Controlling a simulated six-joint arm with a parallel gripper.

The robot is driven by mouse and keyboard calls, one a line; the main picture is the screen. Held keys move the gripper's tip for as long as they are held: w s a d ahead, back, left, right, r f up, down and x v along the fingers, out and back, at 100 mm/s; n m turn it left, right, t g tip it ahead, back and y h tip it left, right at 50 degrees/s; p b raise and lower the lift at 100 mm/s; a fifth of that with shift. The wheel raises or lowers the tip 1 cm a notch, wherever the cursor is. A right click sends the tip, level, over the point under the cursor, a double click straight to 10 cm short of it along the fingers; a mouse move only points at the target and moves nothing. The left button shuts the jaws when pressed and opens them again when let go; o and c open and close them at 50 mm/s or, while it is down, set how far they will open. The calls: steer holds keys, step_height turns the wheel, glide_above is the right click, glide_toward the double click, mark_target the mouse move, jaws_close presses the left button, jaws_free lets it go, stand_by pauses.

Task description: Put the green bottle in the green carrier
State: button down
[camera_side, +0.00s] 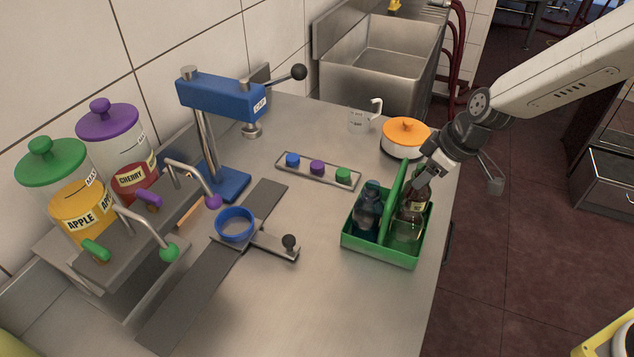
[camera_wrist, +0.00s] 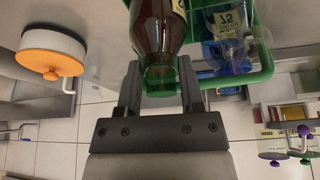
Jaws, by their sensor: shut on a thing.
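The green carrier (camera_side: 383,258) stands on the steel counter at the right, with its tall green handle upright in the middle. My gripper (camera_side: 428,172) is over its right side, shut on the neck of a dark red-brown bottle (camera_side: 420,194). In the wrist view this bottle (camera_wrist: 158,32) has a green cap or neck end between my fingers (camera_wrist: 160,82). The bottle is roughly upright, at the carrier's rear right; whether its base rests on the carrier floor is hidden. A blue bottle (camera_side: 368,205) stands in the left side. A clear bottle shape (camera_side: 406,230) shows at front right.
A tray (camera_side: 318,171) with blue, purple and green caps lies to the left. A blue press (camera_side: 220,97) and juice dispensers (camera_side: 75,205) stand further left.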

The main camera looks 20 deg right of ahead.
steer(key=shift+f, duration=0.35)
stand_by(0.4)
steer(key=shift+c, duration=0.7)
jaws_free()
step_height(320, 180, up, 9)
stand_by(0.3)
steer(key=shift+f, duration=0.1)
steer(key=s+d+f+m+h, duration=0.1)
steer(key=s+d+f+m, duration=0.2)
steer(key=s, duration=0.4)
steer(key=s+d+f+m+g+h, duration=0.1)
steer(key=s+d+f+m, duration=0.3)
steer(key=s+d, duration=0.3)
steer(key=shift+s+f+h, duration=0.4)
steer(key=shift+f, duration=0.05)
